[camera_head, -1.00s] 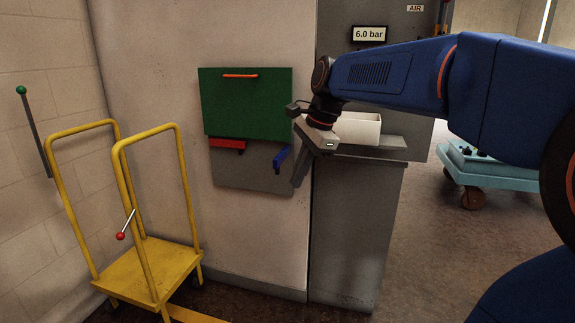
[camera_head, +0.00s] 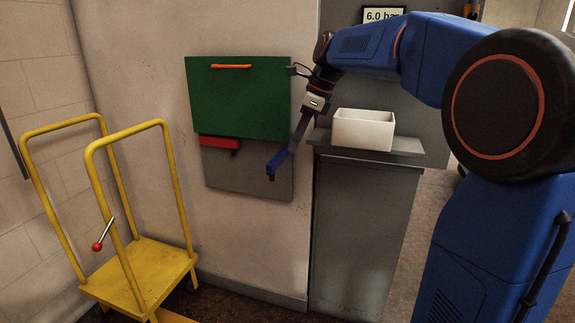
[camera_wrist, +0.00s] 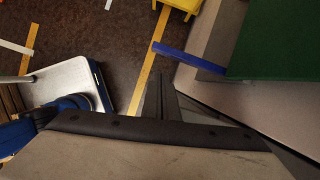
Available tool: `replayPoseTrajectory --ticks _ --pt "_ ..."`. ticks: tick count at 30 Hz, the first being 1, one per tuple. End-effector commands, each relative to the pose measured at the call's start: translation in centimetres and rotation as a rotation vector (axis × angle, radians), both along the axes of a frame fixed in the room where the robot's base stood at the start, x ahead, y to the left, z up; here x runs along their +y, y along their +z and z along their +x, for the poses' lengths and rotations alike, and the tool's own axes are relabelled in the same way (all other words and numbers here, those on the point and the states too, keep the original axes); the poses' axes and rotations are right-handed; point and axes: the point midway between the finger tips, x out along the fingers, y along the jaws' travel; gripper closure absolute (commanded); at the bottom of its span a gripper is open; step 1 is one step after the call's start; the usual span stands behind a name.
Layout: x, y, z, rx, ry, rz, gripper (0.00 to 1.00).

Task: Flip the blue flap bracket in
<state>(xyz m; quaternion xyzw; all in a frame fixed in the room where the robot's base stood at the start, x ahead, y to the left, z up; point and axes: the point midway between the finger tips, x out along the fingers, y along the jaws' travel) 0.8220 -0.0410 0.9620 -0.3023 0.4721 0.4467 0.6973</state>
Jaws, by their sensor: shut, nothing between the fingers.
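The blue flap bracket (camera_head: 275,164) sticks out from the grey wall panel (camera_head: 240,180), below the right side of a green flap (camera_head: 238,100). In the wrist view the bracket shows as a blue bar (camera_wrist: 190,58) jutting left from beside the green flap (camera_wrist: 285,45). My gripper (camera_head: 293,149) is shut and empty, pointing down just right of the bracket's upper end. In the wrist view its fingertips (camera_wrist: 160,77) lie just below the bar with a small gap in the picture. I cannot tell whether they touch. A red bracket (camera_head: 220,142) sits under the flap's left side.
A grey cabinet (camera_head: 362,225) with a white bin (camera_head: 363,130) on top stands right of the panel. The floor before the panel looks clear.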

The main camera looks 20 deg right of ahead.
Motion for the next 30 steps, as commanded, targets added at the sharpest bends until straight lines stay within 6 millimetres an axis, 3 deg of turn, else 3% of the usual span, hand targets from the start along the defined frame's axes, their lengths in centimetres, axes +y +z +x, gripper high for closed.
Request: replayPoseTrajectory --ticks 14,30 --pt "0.1 -0.4 0.1 0.001 -0.001 0.001 1.00" --pt "2.8 -7.5 1.2 0.002 0.001 0.000 1.00"
